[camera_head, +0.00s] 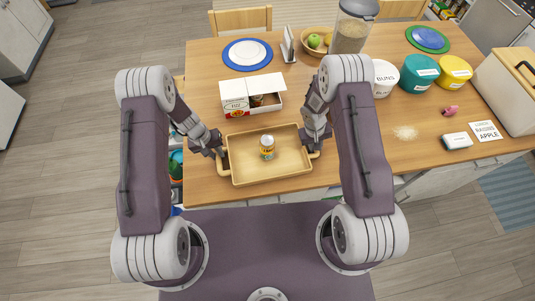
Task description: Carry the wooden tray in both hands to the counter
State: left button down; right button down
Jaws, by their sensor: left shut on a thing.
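The wooden tray (243,176) is a shallow light-wood box with a handle at each end, near the table's front edge. A small can with an orange and white label (267,147) stands upright in it. My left gripper (221,153) is shut on the tray's left handle. My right gripper (314,150) is at the right handle; its fingers are too small and dark to tell whether they are shut. I cannot tell whether the tray rests on the table or hangs just above it.
The wooden table (212,95) holds a white and red box (252,95) just behind the tray. Blue-rimmed plate (247,54), fruit bowl (316,41), clear jar (350,32) and several canisters (419,74) stand farther back. Grey plank floor is clear at left.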

pick_arm(q)
jog(key=shift+r, duration=0.1)
pick_arm(e)
jog(key=shift+r, duration=0.1)
dwell(0.7)
